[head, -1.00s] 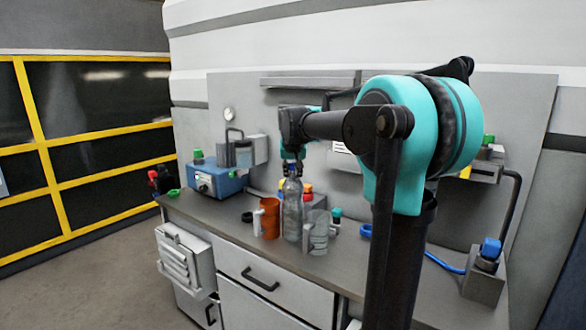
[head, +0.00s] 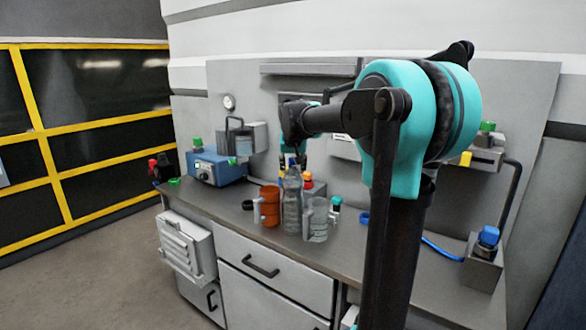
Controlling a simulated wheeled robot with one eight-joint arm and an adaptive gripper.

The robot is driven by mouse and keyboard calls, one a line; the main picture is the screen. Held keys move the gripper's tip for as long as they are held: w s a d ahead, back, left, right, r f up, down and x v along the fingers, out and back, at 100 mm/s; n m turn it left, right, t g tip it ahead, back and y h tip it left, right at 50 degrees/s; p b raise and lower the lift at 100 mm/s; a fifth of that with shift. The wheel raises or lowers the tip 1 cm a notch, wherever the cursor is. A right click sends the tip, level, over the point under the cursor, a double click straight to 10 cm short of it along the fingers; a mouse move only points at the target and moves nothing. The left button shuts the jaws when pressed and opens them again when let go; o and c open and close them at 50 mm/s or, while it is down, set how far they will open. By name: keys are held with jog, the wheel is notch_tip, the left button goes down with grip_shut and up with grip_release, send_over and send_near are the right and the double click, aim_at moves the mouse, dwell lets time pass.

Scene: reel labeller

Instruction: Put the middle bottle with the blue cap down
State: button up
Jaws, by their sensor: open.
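A clear grey bottle (head: 292,205) stands upright on the counter, between an orange mug (head: 270,207) and a clear mug (head: 317,220). My gripper (head: 293,160) is open, just behind and above the bottle's top. Its fingers are small and partly hidden by the bottle, so I cannot tell whether they touch it.
A blue device (head: 216,167) stands at the back left of the counter (head: 225,205). A box with red and yellow buttons (head: 314,189) is behind the bottle. A blue-capped holder (head: 485,255) is at the right end. The front left counter is mostly clear.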

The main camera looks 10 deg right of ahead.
jog(key=v, duration=1.2)
